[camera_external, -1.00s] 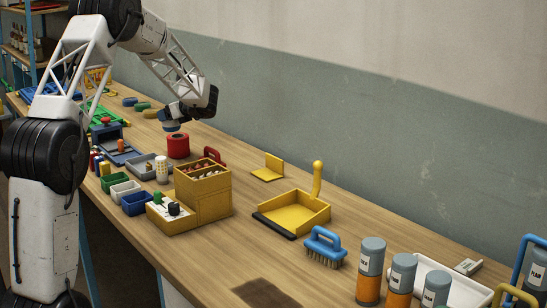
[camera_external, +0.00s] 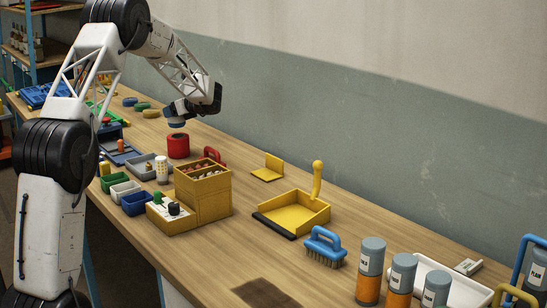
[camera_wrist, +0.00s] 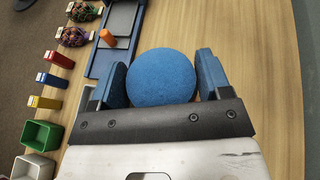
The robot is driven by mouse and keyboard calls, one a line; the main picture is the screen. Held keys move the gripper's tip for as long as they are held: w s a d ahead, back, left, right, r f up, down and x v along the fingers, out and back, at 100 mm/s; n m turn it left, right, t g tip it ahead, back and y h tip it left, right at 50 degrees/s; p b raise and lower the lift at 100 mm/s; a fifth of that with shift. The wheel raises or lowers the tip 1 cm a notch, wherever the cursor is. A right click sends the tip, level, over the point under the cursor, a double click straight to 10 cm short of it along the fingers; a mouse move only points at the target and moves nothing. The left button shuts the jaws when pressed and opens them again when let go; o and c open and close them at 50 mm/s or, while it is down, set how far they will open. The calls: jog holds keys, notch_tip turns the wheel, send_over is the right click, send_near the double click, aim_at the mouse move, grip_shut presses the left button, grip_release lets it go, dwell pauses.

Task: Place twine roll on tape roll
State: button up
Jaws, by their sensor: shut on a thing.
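My gripper (camera_external: 176,119) is shut on a blue round roll (camera_external: 177,125), which I take to be the twine roll. In the wrist view the blue roll (camera_wrist: 162,76) sits between the two blue fingers of my gripper (camera_wrist: 163,82), its rounded top facing the camera. The held roll is just above the red roll in the external view, seemingly with a small gap.
A yellow box rack (camera_external: 203,192) stands in front of the red roll, with a red-handled object (camera_external: 215,156) behind it. A grey tray (camera_external: 149,165), a white cylinder (camera_external: 162,168) and small bins (camera_external: 136,203) are nearby.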

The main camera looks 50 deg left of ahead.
aim_at(177, 118)
jog(key=shift+f, duration=1.7)
jog(key=shift+f, duration=0.15)
jog(key=o, duration=1)
jog(key=shift+d+r, duration=0.2)
jog(key=shift+r, duration=0.05)
jog(key=v, duration=1.1)
jog(key=shift+d, duration=0.25)
jog(key=shift+w+r, duration=0.1)
jog(key=shift+r, duration=0.05)
jog(key=shift+d, duration=0.1)
